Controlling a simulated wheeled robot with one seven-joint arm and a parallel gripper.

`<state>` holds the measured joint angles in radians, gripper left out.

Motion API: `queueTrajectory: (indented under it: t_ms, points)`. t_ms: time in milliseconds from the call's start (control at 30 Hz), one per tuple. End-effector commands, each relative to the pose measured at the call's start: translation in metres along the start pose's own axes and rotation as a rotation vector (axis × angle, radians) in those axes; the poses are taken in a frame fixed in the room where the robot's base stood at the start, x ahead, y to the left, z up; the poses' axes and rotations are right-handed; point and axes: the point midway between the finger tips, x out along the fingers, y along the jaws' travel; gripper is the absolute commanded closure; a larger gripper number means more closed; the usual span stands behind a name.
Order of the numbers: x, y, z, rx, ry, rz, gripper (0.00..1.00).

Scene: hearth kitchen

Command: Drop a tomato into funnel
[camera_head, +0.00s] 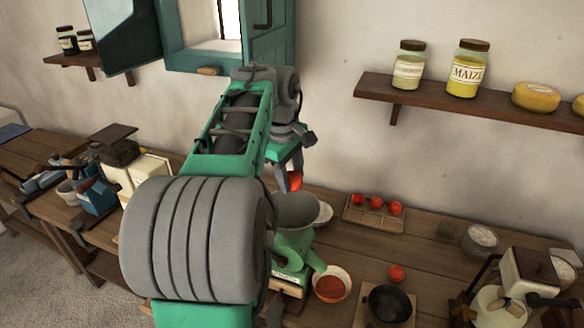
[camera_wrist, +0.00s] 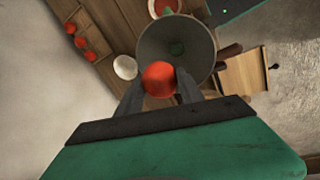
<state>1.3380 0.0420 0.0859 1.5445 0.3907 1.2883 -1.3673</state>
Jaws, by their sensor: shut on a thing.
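My gripper (camera_head: 288,180) is shut on a red tomato (camera_head: 295,180). In the wrist view the tomato (camera_wrist: 158,79) sits between the two fingertips of my gripper (camera_wrist: 160,86). The grey funnel (camera_head: 297,208) tops a green mill on the counter. In the head view the tomato is a little above the funnel. In the wrist view the funnel's round mouth (camera_wrist: 150,45) lies beyond the tomato, which overlaps its near rim. My arm hides part of the mill in the head view.
A wooden tray (camera_head: 372,222) holds several tomatoes, right of the funnel. A bowl of red sauce (camera_head: 331,284), a loose tomato (camera_head: 397,273) and a black pan (camera_head: 389,304) are near the counter's front. A white bowl (camera_head: 323,213) stands close behind the funnel. A shelf (camera_head: 470,103) with jars is above.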

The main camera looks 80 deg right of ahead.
Motion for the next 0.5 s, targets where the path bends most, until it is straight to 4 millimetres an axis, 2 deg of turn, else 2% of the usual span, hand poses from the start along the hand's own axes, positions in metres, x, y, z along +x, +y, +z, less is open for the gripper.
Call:
queueTrajectory:
  t_ms: [167,500]
  points:
    - [0.009,0.001,0.005,0.002,-0.001,0.001,0.97]
    - [0.053,-0.008,0.004,0.003,-0.001,0.0,0.97]
